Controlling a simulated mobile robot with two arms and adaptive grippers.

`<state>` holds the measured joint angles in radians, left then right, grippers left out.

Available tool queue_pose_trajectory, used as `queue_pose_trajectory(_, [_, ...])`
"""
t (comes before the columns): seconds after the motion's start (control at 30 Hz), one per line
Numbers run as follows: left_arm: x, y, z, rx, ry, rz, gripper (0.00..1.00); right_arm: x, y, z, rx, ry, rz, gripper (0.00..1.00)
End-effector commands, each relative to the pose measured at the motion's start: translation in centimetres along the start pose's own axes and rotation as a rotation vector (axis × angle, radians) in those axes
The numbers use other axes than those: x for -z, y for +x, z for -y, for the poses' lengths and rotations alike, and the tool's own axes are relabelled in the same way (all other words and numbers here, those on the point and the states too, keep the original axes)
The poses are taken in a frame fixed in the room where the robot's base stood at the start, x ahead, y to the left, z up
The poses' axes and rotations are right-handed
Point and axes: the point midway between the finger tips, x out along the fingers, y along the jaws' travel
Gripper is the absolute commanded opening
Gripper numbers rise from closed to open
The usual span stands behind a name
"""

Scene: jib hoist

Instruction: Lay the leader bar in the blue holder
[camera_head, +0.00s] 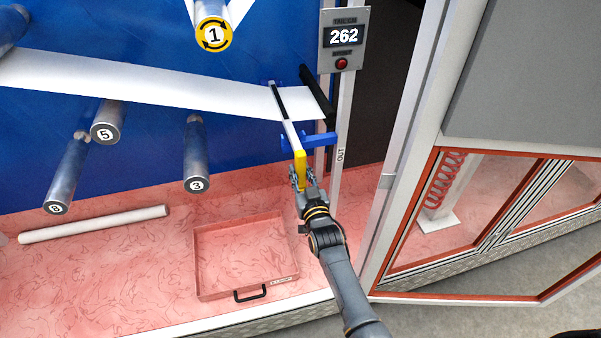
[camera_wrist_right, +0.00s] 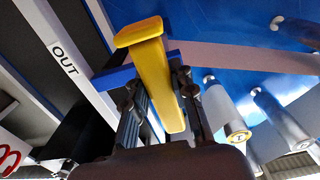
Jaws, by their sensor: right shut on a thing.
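The leader bar, with a pale and dark shaft (camera_head: 289,131) and a yellow end (camera_head: 300,165), points away from me toward the blue wall. Its yellow end fills the middle of the right wrist view (camera_wrist_right: 164,75). My right gripper (camera_head: 302,178) is shut on this yellow end. The blue holder (camera_head: 322,139) shows a near bracket beside and around the bar, close to the yellow part. Part of it shows behind the bar in the wrist view (camera_wrist_right: 112,78). I cannot tell whether the bar rests in it. My left gripper is not in view.
A white web (camera_head: 150,87) runs from the left to the bar. Numbered rollers (camera_head: 196,155) stick out of the blue wall. A red tray (camera_head: 245,255) and a white tube (camera_head: 95,224) lie on the red floor. A post and open framed door (camera_head: 415,150) stand close on the right.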

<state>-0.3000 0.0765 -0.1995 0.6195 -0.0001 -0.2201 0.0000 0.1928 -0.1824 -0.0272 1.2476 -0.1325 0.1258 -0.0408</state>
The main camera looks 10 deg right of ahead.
Motion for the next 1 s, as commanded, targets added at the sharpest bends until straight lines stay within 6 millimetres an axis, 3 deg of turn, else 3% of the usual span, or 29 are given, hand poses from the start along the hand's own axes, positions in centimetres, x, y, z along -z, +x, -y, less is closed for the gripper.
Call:
queue_pose_trajectory(0.43, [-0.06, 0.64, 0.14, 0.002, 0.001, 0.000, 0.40, -1.02, -0.04, 0.03, 0.001, -0.001, 0.006, 0.00])
queue_pose_trajectory(0.47, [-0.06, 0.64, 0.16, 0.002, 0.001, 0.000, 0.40, -1.03, -0.05, 0.03, 0.001, -0.002, 0.006, 0.31])
queue_pose_trajectory(0.57, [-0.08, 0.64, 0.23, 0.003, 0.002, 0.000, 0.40, -1.03, -0.05, 0.02, 0.001, -0.001, 0.006, 0.51])
queue_pose_trajectory(0.8, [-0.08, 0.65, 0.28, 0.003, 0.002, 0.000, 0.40, -1.20, -0.09, -0.01, 0.001, -0.001, 0.010, 0.53])
queue_pose_trajectory(1.0, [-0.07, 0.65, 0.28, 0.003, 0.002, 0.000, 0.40, -1.11, -0.07, -0.02, 0.001, -0.001, 0.008, 0.94])
